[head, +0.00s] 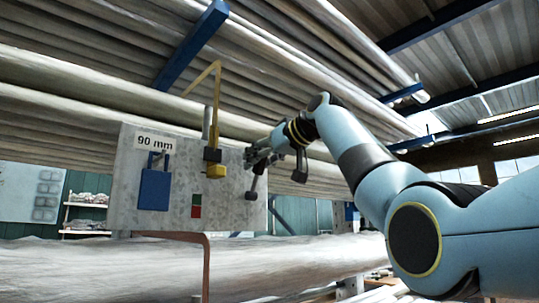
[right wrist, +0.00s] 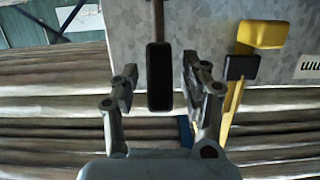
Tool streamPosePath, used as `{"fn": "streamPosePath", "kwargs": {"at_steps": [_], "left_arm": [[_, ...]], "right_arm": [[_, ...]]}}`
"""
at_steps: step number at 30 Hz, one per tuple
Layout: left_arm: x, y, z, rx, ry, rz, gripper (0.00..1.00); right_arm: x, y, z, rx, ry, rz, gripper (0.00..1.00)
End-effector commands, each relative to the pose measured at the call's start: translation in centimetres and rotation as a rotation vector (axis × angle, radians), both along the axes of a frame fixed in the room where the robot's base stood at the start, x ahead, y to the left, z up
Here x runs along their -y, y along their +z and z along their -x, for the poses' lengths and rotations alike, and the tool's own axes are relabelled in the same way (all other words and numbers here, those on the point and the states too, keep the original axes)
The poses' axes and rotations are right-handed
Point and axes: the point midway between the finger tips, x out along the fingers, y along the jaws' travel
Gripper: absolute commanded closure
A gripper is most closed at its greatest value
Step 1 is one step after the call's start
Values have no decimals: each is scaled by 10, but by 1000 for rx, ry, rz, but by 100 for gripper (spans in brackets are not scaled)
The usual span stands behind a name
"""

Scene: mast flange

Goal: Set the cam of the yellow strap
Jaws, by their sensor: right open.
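The yellow strap (head: 217,85) comes down over the pipes to a yellow buckle (head: 216,170) with a dark part on the grey panel (head: 140,215). In the right wrist view, the yellow buckle (right wrist: 262,34) and strap (right wrist: 232,108) lie right of the fingers. My right gripper (head: 251,159) is at the panel's right part, beside the buckle. In the wrist view it is open (right wrist: 160,92), with a black handle (right wrist: 159,76) on a thin stem between its fingers, gaps showing on both sides. A dark knob (head: 251,195) hangs below the gripper. My left gripper is not in view.
Long pipes (head: 70,80) lie stacked behind and above, with a blue beam (head: 190,45). A large pipe (head: 270,262) runs below.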

Motion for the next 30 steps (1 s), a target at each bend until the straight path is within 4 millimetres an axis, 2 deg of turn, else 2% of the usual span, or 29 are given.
{"fn": "streamPosePath", "kwargs": {"at_steps": [5,12,18,29,30], "left_arm": [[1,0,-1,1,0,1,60],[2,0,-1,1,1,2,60],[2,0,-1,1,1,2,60],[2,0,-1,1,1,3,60],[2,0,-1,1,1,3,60]], "right_arm": [[15,5,18,4,-1,0,54],[47,18,61,4,-3,1,54],[63,24,85,3,-3,0,54],[68,26,91,0,-2,0,54],[68,26,91,1,-2,1,56]]}}
